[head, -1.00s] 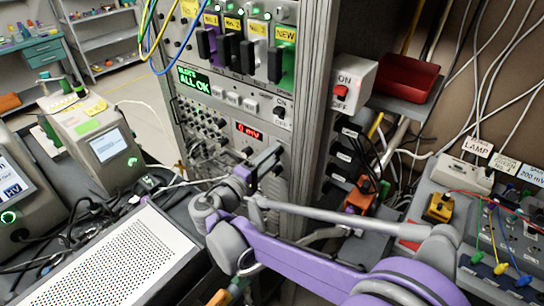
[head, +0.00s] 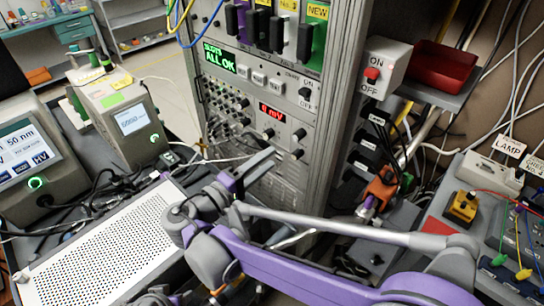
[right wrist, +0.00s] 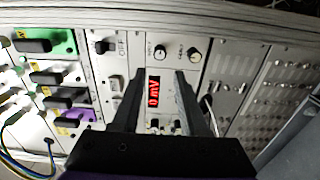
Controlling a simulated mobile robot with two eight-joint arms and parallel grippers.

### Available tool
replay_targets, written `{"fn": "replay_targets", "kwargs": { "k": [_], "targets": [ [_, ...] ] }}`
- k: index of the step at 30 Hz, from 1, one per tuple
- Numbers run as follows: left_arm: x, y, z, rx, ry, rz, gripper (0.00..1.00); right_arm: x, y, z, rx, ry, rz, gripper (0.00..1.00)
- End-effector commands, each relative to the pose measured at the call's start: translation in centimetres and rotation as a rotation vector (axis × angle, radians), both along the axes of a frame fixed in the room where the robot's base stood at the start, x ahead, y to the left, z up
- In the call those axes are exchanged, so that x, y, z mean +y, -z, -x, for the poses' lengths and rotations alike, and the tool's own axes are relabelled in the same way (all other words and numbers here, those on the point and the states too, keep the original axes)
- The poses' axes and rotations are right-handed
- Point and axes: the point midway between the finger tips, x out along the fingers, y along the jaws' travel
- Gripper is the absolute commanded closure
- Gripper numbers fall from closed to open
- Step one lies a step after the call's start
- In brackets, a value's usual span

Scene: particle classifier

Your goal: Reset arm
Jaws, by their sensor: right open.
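My right arm (head: 320,268), purple and grey, reaches from the lower right toward the instrument rack. Its right gripper (head: 256,166) is open and empty, in front of the rack's lower panels and below the red 0 mV display (head: 271,112). In the right wrist view the two dark fingers (right wrist: 163,80) stand apart on either side of the same display (right wrist: 153,92), with nothing between them. They appear clear of the panel, though the exact gap is hard to judge. My left gripper is not in view.
The rack (head: 330,110) has knobs, cables and a green ALL OK screen (head: 219,60). A perforated white box (head: 110,250) lies left of the arm. An ON/OFF switch box (head: 383,68), red tray (head: 443,68) and cabled panel (head: 525,245) are at right.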

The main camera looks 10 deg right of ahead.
Motion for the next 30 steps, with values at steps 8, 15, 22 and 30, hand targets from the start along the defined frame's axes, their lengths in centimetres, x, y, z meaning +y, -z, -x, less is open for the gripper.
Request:
{"fn": "replay_targets", "kwargs": {
  "k": [8,15,22,30],
  "targets": [
    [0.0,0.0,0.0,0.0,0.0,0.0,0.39,0.0,0.0,0.0,0.0,0.0,0.0,0.57],
    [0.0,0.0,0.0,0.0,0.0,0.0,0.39,-0.9,0.4,0.1,0.021,0.005,-0.021,0.57],
    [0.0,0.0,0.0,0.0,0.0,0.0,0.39,-9.7,6.2,3.6,0.24,0.061,-0.314,0.57],
    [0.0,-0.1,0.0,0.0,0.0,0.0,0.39,-14.4,15.2,13.8,0.366,0.12,-0.939,0.57]
  ]
}}
